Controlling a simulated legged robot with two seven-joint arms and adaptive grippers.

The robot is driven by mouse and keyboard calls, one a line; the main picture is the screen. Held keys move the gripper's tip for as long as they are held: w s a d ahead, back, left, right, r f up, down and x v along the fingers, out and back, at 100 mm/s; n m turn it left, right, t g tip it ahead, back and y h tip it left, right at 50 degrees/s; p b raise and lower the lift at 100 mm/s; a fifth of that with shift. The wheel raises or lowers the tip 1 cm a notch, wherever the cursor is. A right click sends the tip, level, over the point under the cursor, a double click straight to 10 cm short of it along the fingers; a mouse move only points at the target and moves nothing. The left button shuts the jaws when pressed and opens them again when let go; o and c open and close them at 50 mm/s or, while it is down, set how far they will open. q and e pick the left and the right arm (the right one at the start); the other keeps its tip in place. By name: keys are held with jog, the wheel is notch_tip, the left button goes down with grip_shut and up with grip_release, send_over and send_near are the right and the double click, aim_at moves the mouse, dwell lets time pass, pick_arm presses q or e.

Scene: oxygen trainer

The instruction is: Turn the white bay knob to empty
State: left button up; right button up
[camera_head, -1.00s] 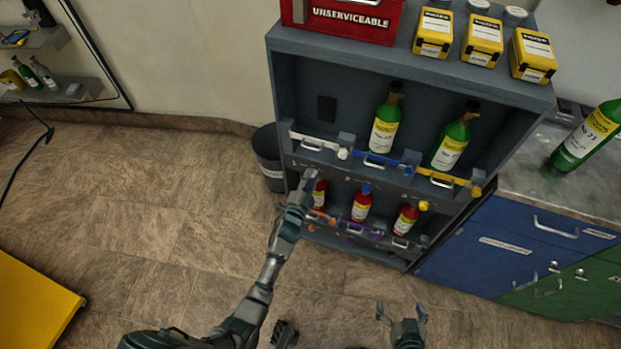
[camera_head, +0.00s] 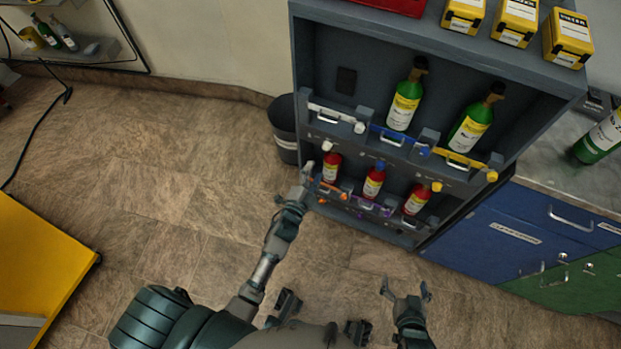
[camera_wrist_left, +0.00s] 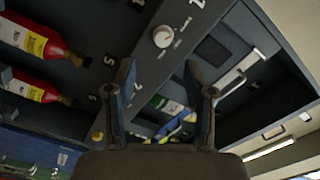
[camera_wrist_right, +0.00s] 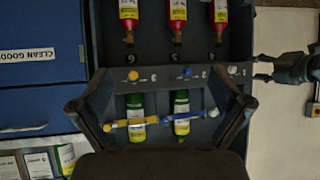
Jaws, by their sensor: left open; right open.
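The white bay knob (camera_head: 326,146) sits on the cabinet's middle ledge, below the white bar (camera_head: 330,115) of the upper left bay. That bay holds no bottle. The knob shows large in the left wrist view (camera_wrist_left: 163,36), beyond the fingertips, with small labels around it that I cannot read. My left gripper (camera_head: 296,186) is open and empty, beside the cabinet's left edge, below the knob and apart from it. In the right wrist view the knob (camera_wrist_right: 232,70) is the one furthest right. My right gripper (camera_head: 406,288) is open and empty, low and away from the cabinet.
A blue knob (camera_head: 380,165) and a yellow knob (camera_head: 437,187) share the ledge. Green bottles (camera_head: 404,105) stand above and red bottles (camera_head: 373,182) below. A dark bin (camera_head: 284,125) stands left of the cabinet. A yellow surface (camera_head: 38,265) is at lower left. The floor between is clear.

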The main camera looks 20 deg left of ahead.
pick_arm(q)
jog(key=s, duration=0.3)
jog(key=shift+a+f, duration=0.1)
dwell(0.4)
jog(key=s+a+f+n+g+p, duration=0.2)
jog(key=s+f+n+g+p, duration=0.75)
jog(key=s+f, duration=1.2)
jog(key=s+f+g+p, duration=0.2)
jog(key=s+g, duration=0.4)
jog(key=s, duration=0.8)
jog(key=shift+s+g, duration=0.35)
jog(key=shift+s, duration=0.05)
pick_arm(e)
jog(key=s+d+f+g+h, duration=0.1)
jog(key=s+f+g, duration=0.3)
jog(key=s+f, duration=0.4)
jog(key=s+d+f+g+h, duration=0.1)
jog(key=s+d+f+g, duration=0.3)
jog(key=f, duration=1.2)
jog(key=s+g, duration=0.1)
jog(key=s, duration=0.3)
jog(key=shift+s, duration=0.4)
pick_arm(q)
jog(key=shift+n, duration=0.25)
